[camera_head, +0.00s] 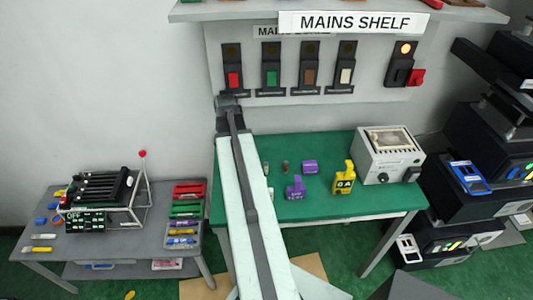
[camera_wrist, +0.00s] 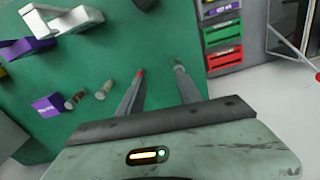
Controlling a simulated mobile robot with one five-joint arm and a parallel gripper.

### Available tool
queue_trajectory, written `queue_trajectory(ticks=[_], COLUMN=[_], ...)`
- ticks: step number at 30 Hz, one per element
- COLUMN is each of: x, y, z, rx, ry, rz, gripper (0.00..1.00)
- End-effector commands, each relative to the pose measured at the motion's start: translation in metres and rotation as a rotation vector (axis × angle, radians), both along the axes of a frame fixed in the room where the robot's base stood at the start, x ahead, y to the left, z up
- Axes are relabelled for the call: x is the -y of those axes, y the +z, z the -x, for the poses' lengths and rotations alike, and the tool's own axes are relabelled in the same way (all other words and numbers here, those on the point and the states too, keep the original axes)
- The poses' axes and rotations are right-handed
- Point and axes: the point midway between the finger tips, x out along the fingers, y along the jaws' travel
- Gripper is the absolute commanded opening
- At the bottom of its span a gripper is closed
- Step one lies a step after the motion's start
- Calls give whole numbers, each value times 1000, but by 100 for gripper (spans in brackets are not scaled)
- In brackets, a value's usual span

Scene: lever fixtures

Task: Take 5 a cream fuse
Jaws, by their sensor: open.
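In the wrist view my gripper (camera_wrist: 160,70) is open, its two fingers apart over the green bench (camera_wrist: 125,35), with nothing clearly held between them. Small fuse-like cylinders lie or stand on the bench left of the fingers: one (camera_wrist: 104,90) nearer and one (camera_wrist: 75,100) farther left. Their colours are hard to read. In the head view two small cylinders (camera_head: 266,168) (camera_head: 285,167) show on the bench right of my arm. A cream piece (camera_head: 346,75) sits in the fourth holder on the wall panel. My gripper is hidden in the head view.
A purple block (camera_wrist: 48,104) lies beside the cylinders. A yellow block (camera_head: 343,180) and a grey instrument box (camera_head: 389,155) stand farther right on the bench. Coloured trays (camera_head: 186,210) are on the grey side table (camera_head: 130,252). Black equipment is stacked at far right.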

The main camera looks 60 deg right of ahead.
Motion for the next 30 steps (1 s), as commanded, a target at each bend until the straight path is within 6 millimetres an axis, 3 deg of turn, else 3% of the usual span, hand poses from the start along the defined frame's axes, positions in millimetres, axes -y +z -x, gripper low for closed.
queue_trajectory(ticks=[1,3,6,9,14,20,26,30], x=[27,56,81,90,91,90,90,86], y=[11,17,22,23,17,-7,-10,-31], z=[23,54,85,98,100,100,100,101], rx=[-2,-5,-7,-9,-9,-8,-8,-8], ry=[-77,-170,-259,-298,-303,-302,-301,-301], rz=[-3,-6,-10,-12,-12,-11,-11,-11], gripper=[41,41,41,41,41,41,41,41])
